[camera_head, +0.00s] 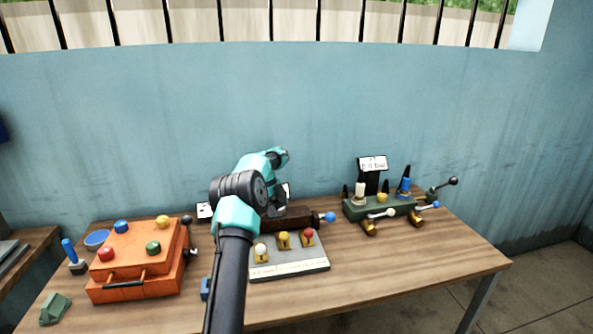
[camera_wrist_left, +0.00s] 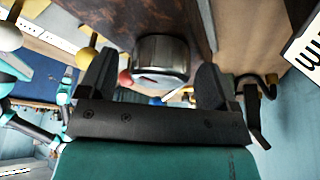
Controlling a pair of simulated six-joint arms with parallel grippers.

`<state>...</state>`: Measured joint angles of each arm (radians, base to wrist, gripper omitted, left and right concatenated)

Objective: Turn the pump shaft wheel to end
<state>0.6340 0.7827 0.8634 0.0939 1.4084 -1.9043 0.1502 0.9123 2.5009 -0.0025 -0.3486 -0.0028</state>
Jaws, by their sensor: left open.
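My left gripper (camera_head: 277,197) is at the dark brown block (camera_head: 298,219) in the middle of the table, with my arm hiding much of it. In the left wrist view the gripper's two dark fingers (camera_wrist_left: 154,78) are open, one on each side of a short shiny metal cylinder (camera_wrist_left: 160,55). The cylinder sits against a dark brown surface and may be the pump shaft wheel. I cannot tell whether the fingers touch it. A blue ball knob (camera_head: 330,217) sticks out at the block's right end. My right gripper is not in view.
A panel (camera_head: 290,264) with white, yellow and red knobs lies in front of the block. An orange box (camera_head: 138,268) with coloured knobs stands at left. A green valve unit (camera_head: 380,208) with levers and a display (camera_head: 373,163) stands at right. The table's right front (camera_head: 420,265) is clear.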

